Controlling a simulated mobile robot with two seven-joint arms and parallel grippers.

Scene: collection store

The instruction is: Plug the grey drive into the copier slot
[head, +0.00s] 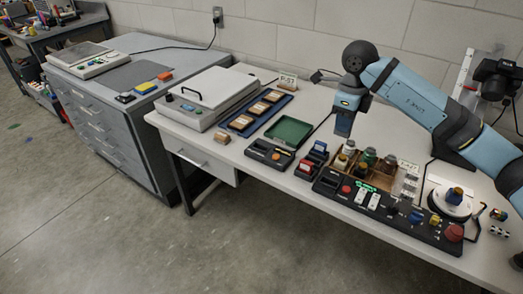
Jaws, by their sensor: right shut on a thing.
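My right gripper (346,108) hangs in the air above the white table, left of the open wooden box. It is shut on a small dark blue-grey block (343,125), which looks like the grey drive; the jaws hide part of it. The block is clear of the table. A low black unit (268,153) with a dark recess and an orange button stands to the left below. I cannot tell which unit holds the copier slot. My left gripper is out of view.
A green tray (288,131), a blue tray of framed pieces (254,113) and a white lidded machine (203,97) stand at left. A wooden box of jars (375,180) and small blue and red blocks (312,160) crowd the middle. Bare tabletop shows behind the green tray.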

